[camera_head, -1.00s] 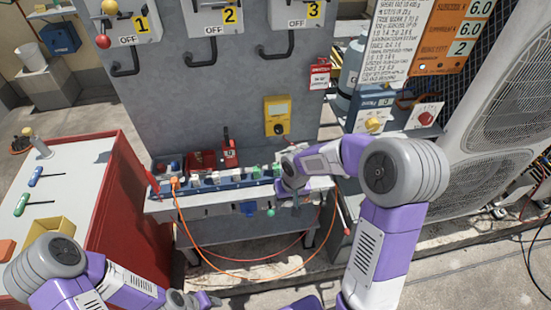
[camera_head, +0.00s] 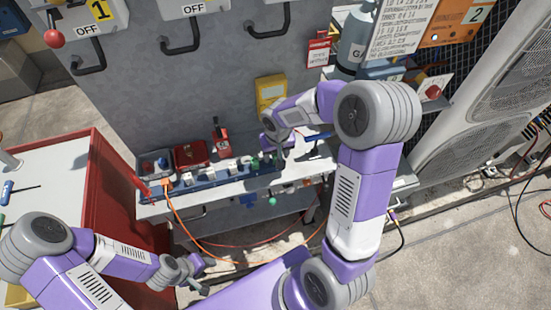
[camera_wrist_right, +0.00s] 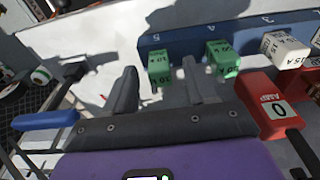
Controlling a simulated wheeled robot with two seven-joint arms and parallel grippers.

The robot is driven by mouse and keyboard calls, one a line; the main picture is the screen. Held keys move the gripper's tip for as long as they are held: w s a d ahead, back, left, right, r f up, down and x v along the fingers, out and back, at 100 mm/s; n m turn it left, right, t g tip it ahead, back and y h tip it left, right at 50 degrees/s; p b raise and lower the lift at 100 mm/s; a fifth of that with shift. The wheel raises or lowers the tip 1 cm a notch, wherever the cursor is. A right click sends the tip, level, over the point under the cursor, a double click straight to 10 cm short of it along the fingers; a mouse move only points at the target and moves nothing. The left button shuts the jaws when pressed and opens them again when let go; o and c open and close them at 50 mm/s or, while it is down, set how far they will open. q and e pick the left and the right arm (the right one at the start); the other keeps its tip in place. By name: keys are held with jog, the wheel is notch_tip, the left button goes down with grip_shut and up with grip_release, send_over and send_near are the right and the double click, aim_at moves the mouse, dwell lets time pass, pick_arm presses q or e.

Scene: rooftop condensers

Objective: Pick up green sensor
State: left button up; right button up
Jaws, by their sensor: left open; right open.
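Two small green blocks show in the right wrist view, a nearer-left one (camera_wrist_right: 160,68) and one to its right (camera_wrist_right: 222,58). They sit at the blue numbered rack (camera_wrist_right: 185,38), near its numbers 5 and 4. I cannot tell which one is called the sensor. My right gripper (camera_wrist_right: 160,84) is open and empty, with the left block ahead between its fingertips. In the head view the right gripper (camera_head: 279,150) is at the right end of the rack (camera_head: 205,186), partly hiding the green blocks (camera_head: 256,163). My left gripper (camera_head: 190,273) is open, low and in front of the bench.
A blue-handled tool (camera_wrist_right: 45,120) is at left. The grey panel (camera_head: 180,90) rises behind the bench; an orange cable (camera_head: 190,232) hangs in front.

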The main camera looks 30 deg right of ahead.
jog(key=shift+w+f, duration=0.15)
jog(key=shift+f, duration=0.7)
jog(key=shift+c, duration=0.3)
grip_shut()
notch_tip(320, 180, up, 10)
jog(key=shift+r+p, duration=0.1)
jog(key=shift+p, duration=1.1)
